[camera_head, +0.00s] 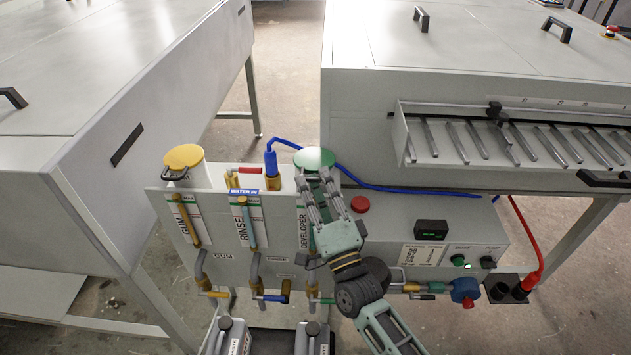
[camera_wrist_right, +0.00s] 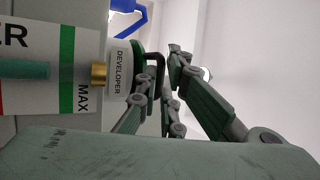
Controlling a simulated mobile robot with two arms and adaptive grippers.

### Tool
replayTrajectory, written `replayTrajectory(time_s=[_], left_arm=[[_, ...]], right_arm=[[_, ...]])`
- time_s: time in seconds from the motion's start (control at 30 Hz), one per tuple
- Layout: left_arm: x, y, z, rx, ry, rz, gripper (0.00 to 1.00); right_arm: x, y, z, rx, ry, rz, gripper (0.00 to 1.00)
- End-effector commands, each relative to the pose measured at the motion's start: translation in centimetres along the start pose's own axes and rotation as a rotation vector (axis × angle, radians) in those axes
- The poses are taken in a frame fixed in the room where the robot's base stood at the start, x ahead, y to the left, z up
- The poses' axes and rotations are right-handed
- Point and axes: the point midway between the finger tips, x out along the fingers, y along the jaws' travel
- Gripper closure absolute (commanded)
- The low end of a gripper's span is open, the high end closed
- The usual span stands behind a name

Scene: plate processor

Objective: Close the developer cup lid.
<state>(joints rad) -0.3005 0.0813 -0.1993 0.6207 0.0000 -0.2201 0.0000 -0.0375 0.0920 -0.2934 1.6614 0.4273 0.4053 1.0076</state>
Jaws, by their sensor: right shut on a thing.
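The developer cup's green lid (camera_head: 314,157) lies over the top of the cup at the right end of the panel. In the right wrist view the white cup (camera_wrist_right: 119,80) is labelled DEVELOPER, with the green lid edge (camera_wrist_right: 138,58) against it and a black handle (camera_wrist_right: 157,62) sticking out. I cannot tell whether a small gap remains under the lid. My right gripper (camera_head: 313,178) is at the front of the lid, its fingers (camera_wrist_right: 160,82) on either side of the handle and shut on it. The fingers partly hide the cup and handle. My left gripper is not in view.
The gum cup with its yellow lid (camera_head: 184,156) stands at the panel's left end. A blue hose (camera_head: 400,189) runs behind the developer cup. A red button (camera_head: 360,204) sits right of my gripper. A large grey machine (camera_head: 470,110) stands behind right, with another at left.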

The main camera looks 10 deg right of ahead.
Motion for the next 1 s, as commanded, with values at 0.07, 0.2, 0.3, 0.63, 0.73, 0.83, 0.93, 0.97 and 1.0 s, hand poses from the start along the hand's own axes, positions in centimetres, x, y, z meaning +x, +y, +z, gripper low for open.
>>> replayTrajectory(time_s=[0.07, 0.2, 0.3, 0.63, 0.73, 0.83, 0.93, 0.97, 1.0], left_arm=[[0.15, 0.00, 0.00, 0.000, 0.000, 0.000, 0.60], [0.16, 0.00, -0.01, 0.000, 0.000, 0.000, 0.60], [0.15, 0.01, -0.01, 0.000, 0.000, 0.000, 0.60], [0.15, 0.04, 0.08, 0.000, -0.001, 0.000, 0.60], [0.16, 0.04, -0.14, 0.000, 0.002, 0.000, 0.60], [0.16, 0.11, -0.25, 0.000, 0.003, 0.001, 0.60], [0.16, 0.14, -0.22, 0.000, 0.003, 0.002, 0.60], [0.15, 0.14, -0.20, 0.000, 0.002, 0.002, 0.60], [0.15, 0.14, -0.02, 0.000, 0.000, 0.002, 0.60]], right_arm=[[0.01, 0.53, -0.30, -0.007, 0.002, 0.008, 1.00], [0.03, 0.54, -0.33, -0.007, 0.003, 0.008, 1.00], [0.05, 0.51, -0.35, -0.007, 0.003, 0.007, 1.00], [0.09, 0.36, -0.31, -0.005, 0.004, 0.004, 0.85], [0.08, 0.29, -0.24, -0.003, 0.003, 0.002, 0.85], [0.06, 0.24, -0.18, -0.002, 0.003, 0.001, 0.85], [0.05, 0.20, -0.14, -0.002, 0.002, 0.000, 0.85], [0.05, 0.19, -0.14, -0.001, 0.002, 0.000, 0.85], [0.03, 0.19, -0.12, -0.001, 0.002, 0.000, 0.85]])
